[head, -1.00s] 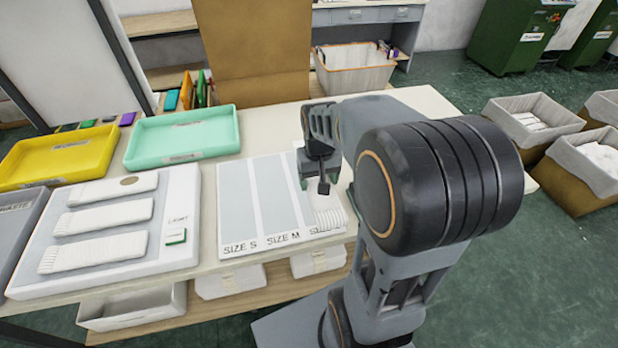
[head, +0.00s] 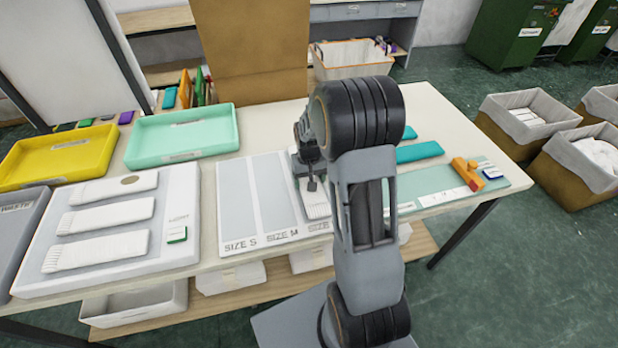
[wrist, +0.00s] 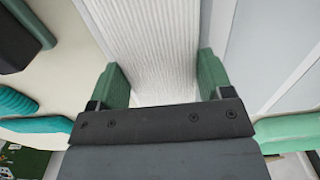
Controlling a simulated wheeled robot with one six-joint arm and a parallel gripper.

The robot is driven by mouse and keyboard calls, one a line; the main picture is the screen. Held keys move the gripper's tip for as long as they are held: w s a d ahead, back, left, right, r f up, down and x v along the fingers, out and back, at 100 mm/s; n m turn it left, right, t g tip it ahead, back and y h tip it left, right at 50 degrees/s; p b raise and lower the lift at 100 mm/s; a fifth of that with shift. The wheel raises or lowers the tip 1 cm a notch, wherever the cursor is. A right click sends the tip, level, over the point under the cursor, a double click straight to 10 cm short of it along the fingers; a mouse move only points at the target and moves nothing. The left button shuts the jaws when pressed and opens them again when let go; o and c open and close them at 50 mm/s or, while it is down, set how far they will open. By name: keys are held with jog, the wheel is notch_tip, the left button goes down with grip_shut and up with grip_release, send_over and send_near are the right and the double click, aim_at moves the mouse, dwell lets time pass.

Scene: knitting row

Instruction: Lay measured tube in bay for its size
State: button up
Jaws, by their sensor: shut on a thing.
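My gripper (head: 311,183) is over the right strip of the white sorting board (head: 228,250). Its green fingertips (wrist: 162,85) are shut on a white ribbed tube (wrist: 150,40). In the head view the tube (head: 316,205) sits at the third bay, right of the size S bay (head: 237,200) and the size M bay (head: 277,195). The third bay's label is partly hidden. I cannot tell whether the tube touches the board.
A white panel (head: 30,285) with several pale tubes lies at the left. A yellow tray (head: 60,157) and a mint tray (head: 182,135) stand behind. Teal pieces (head: 419,151) and an orange tool (head: 466,173) lie on the right, partly behind my arm.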

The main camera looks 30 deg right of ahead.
jog(key=shift+f, duration=0.2)
jog(key=shift+f, duration=0.1)
jog(key=o, duration=1)
notch_tip(320, 180, up, 12)
jog(key=f, duration=0.1)
jog(key=shift+s+a+r+n+t+b, duration=0.1)
jog(key=shift+s+a+r+n+t, duration=0.55)
jog(key=shift+s+a, duration=1.5)
jog(key=shift+s+a+r+n+t+b, duration=0.15)
jog(key=shift+s+a+r+t, duration=0.75)
jog(key=shift+s, duration=2.35)
jog(key=shift+s+a+r+n+t+b, duration=0.1)
jog(key=shift+s+a+r+n+t, duration=0.3)
jog(key=shift+s+a+r, duration=1.75)
jog(key=shift+s+d+f, duration=0.4)
jog(key=shift+s+f, duration=0.1)
jog(key=shift+f, duration=0.2)
